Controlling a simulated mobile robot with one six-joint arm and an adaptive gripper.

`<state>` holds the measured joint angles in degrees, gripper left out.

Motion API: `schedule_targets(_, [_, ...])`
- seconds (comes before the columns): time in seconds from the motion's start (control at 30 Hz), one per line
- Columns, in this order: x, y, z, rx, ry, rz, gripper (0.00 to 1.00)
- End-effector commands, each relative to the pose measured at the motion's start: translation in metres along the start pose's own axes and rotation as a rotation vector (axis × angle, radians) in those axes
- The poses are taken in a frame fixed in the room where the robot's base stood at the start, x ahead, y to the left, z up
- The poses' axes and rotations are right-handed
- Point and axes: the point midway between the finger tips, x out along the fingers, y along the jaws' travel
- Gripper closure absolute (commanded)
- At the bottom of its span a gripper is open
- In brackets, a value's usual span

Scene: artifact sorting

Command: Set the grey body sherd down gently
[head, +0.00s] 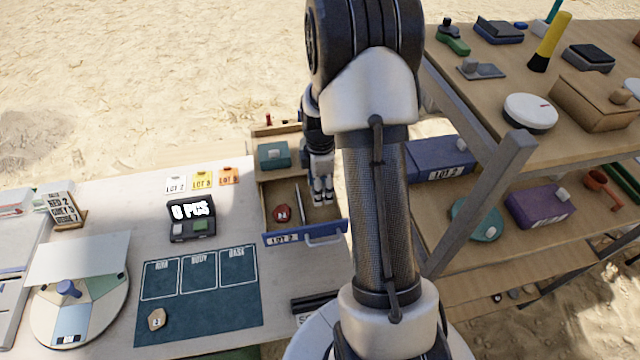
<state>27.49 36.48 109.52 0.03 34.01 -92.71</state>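My gripper (322,199) points down over the right part of the open drawer (269,187). The arm covers part of it. Its fingers are small here, and I cannot tell whether they are shut or hold anything. I cannot make out a grey body sherd for certain. A tan sherd-like piece (157,319) with a small dark mark lies at the lower left of the dark teal mat (216,306), below the boxes labelled RIM, BODY and BASE. The drawer has a blue front labelled LOT 2.
A counter (192,228) reading 0 PCS and a round sorting tray (42,327) stand left. A wooden shelf (480,100) with several things stands right.

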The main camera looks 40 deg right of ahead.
Motion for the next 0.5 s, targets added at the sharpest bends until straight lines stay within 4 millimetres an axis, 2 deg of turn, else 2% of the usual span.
schedule_targets(0.03, [0.009,0.000,0.000,0.000,0.000,-0.001,0.71])
schedule_targets(0.5, [0.054,0.000,0.000,0.000,0.000,0.000,0.71])
